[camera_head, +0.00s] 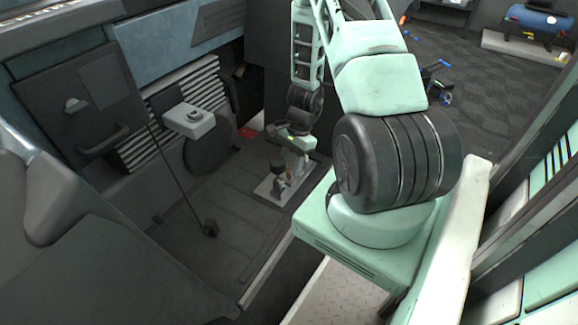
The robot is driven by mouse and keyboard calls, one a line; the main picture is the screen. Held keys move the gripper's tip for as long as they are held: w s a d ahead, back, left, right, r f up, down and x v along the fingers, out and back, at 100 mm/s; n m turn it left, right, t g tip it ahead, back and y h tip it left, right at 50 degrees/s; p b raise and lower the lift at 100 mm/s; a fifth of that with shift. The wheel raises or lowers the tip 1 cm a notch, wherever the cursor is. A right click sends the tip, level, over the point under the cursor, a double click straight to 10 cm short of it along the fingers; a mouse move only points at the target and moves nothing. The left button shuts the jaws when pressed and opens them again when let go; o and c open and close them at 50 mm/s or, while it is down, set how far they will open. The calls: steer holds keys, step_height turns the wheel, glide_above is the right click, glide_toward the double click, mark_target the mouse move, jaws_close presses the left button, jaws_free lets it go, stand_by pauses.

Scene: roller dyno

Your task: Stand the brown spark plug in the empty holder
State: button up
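My gripper (281,167) is small and far off in the head view, pointing down over a pale rectangular plate (265,188). Small dark and light upright parts (279,187) stand on the plate, right below or beside the fingertips. They are too small to tell a holder from a spark plug. A brownish spot shows at the fingertips, but I cannot tell whether it is the brown spark plug. I cannot see whether the fingers are open or shut, or whether they touch anything.
The plate lies on a dark ribbed floor panel (222,215). A white box (188,119) juts from the left wall, with a thin black rod (180,178) slanting below it. A blue tank (538,19) stands at the far right. Blue-and-black tools (437,82) lie on the floor behind my arm.

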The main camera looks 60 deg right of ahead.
steer(key=p+v, duration=0.4)
steer(key=v, duration=1)
steer(key=shift+c, duration=0.3)
